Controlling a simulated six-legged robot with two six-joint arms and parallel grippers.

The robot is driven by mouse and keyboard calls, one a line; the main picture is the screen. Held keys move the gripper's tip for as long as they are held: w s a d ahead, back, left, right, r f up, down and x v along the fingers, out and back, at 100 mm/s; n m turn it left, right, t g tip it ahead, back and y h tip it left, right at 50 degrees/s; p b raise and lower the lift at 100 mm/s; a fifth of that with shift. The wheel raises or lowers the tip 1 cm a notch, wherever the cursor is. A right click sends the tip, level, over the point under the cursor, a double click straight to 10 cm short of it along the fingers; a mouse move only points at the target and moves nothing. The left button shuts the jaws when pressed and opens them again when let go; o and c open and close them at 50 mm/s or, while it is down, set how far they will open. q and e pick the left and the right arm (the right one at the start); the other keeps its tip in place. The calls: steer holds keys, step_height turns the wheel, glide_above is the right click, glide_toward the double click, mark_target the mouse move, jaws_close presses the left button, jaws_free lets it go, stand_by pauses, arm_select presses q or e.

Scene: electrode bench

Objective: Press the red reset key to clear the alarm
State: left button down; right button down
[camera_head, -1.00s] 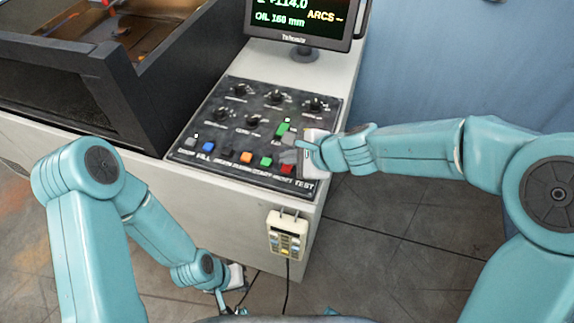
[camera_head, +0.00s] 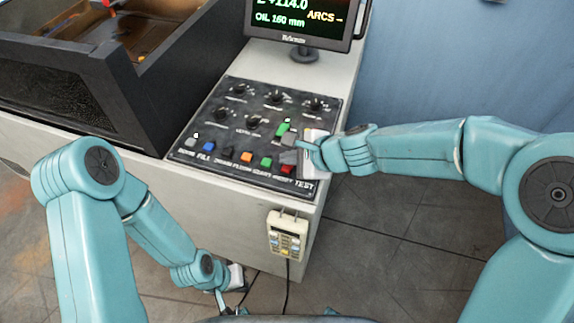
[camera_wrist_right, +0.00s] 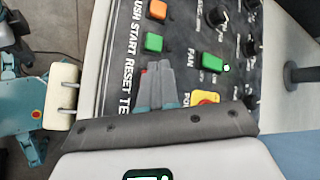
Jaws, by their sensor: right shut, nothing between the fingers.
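The red reset key (camera_head: 288,169) is at the front right of the dark control panel (camera_head: 215,132), in the row of coloured keys. My right gripper (camera_head: 288,156) is shut and empty, with its grey fingers just behind and above the red key. In the right wrist view, the shut fingers (camera_wrist_right: 160,72) cover most of the key beside the RESET label, and only a red sliver (camera_wrist_right: 144,71) shows. I cannot tell whether they touch it. My left gripper (camera_head: 232,305) hangs low in front of the cabinet, small and partly hidden, its jaws unclear.
A green key (camera_head: 266,161) and an orange key (camera_head: 246,157) sit left of the red one. A yellow-based button (camera_wrist_right: 205,98) is close to the fingers. A monitor (camera_head: 299,24) stands behind the panel. A handheld pendant (camera_head: 287,235) hangs on the cabinet front.

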mark_target(290, 169)
steer(key=shift+f, duration=0.1)
stand_by(0.3)
steer(key=shift+f+b, duration=0.35)
steer(key=shift+b, duration=0.15)
steer(key=shift+f+b, duration=0.45)
steer(key=shift+b, duration=0.05)
stand_by(0.4)
steer(key=shift+r, duration=0.15)
steer(key=shift+r+p, duration=0.75)
steer(key=shift+p, duration=0.1)
step_height(290, 169, up, 5)
steer(key=p, duration=0.5)
steer(key=shift+r, duration=0.1)
